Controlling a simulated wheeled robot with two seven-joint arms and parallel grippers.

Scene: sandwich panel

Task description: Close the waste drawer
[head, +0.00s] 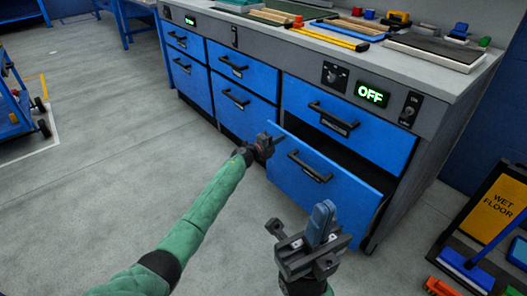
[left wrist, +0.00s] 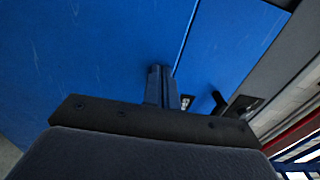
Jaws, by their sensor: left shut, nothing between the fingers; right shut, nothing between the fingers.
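The one drawer standing open is the lower right blue drawer (head: 330,187); its label is too small to read. It is pulled partway out, with a dark gap above its front and a black handle (head: 308,167) across it. My left gripper (head: 266,143) is shut and empty at the upper left corner of that drawer front; I cannot tell whether it touches. In the left wrist view its closed fingers (left wrist: 158,85) are against a background of blue panels. My right gripper (head: 320,222) is shut and empty, in front of the drawer's lower part, nearer the camera.
The other drawers, such as the upper right one (head: 350,125), are shut. The grey worktop (head: 415,65) holds tools and boards. A yellow wet floor sign (head: 495,210) stands at the right, and a blue cart (head: 18,110) at the left.

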